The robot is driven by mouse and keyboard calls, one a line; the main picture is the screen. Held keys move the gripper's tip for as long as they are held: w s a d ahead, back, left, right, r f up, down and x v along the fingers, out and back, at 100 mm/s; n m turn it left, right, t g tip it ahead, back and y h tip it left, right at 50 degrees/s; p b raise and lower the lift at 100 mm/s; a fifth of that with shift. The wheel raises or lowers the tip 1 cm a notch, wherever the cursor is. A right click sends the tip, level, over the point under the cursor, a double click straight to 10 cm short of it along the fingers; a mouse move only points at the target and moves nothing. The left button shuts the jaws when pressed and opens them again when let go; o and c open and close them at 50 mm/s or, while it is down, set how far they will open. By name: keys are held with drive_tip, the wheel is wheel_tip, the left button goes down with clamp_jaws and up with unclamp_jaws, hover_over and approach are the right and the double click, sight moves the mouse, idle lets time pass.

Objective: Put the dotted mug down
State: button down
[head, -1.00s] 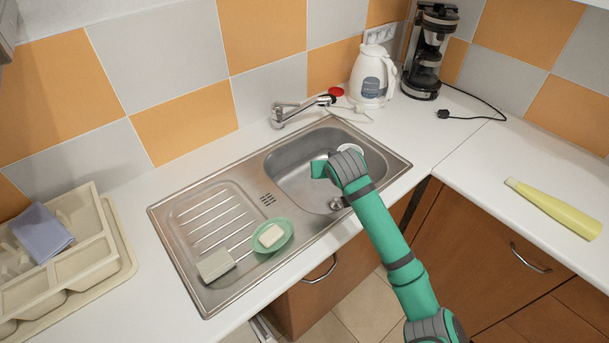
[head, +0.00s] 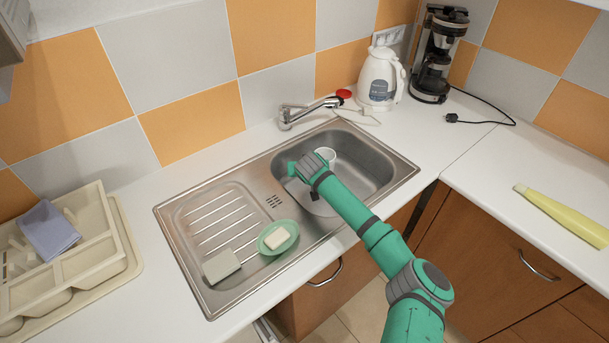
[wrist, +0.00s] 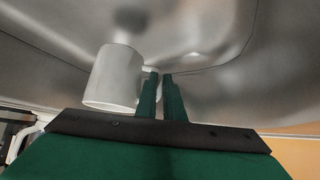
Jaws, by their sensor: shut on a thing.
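The mug (head: 329,153) shows in the head view as a pale round rim in the sink basin area, partly hidden behind my wrist. In the wrist view the mug (wrist: 113,78) is a plain pale grey cylinder; no dots can be made out. My gripper (wrist: 161,76) has its two narrow green fingers close together at the mug's side, shut on its handle. In the head view my arm hides the fingertips. The steel sink (head: 379,190) lies below. I cannot tell whether the mug touches the basin floor.
The faucet (head: 305,111) reaches over the basin's back edge. A white kettle (head: 376,82) and coffee maker (head: 437,55) stand behind. The right part of the basin looks clear.

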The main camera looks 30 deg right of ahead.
drive_tip(key=shift+w+f, duration=0.25)
drive_tip(key=shift+w, duration=0.05)
drive_tip(key=f, duration=0.3)
drive_tip(key=shift+w+a, duration=0.1)
drive_tip(key=shift+w, duration=0.1)
drive_tip(key=shift+f, duration=0.15)
drive_tip(key=shift+s+d, duration=0.25)
drive_tip(key=shift+d, duration=0.05)
drive_tip(key=shift+a, duration=0.2)
drive_tip(key=c, duration=1.9)
unclamp_jaws()
drive_tip(key=shift+w+a, duration=0.1)
drive_tip(key=shift+a, duration=0.05)
drive_tip(key=shift+o, duration=0.2)
drive_tip(key=v, duration=1.2)
